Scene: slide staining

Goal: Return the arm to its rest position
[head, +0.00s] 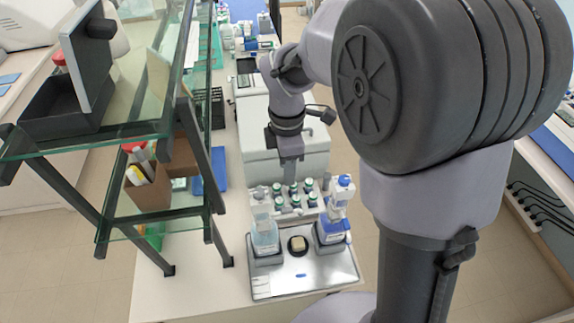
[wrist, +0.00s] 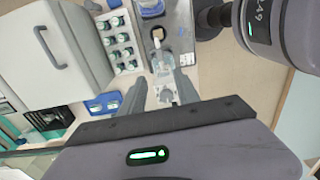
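My gripper (head: 290,178) points down above the vial rack in the head view, behind the two bottles. In the wrist view its two fingers (wrist: 157,88) are apart, and I see nothing clamped between them. A clear bottle with pale liquid (head: 265,238) stands at the left of the metal tray (head: 312,276); it also appears beyond the fingers in the wrist view (wrist: 172,66). A bottle with blue liquid (head: 332,228) stands at the tray's right. My arm is bent forward over the bench, with its large joint close to the camera.
The vial rack (head: 281,208) holds several green-capped vials. A white box (head: 257,165) stands behind it. A glass shelf (head: 150,117) with dark supports rises close on the left. A round dark holder (head: 298,246) sits between the bottles.

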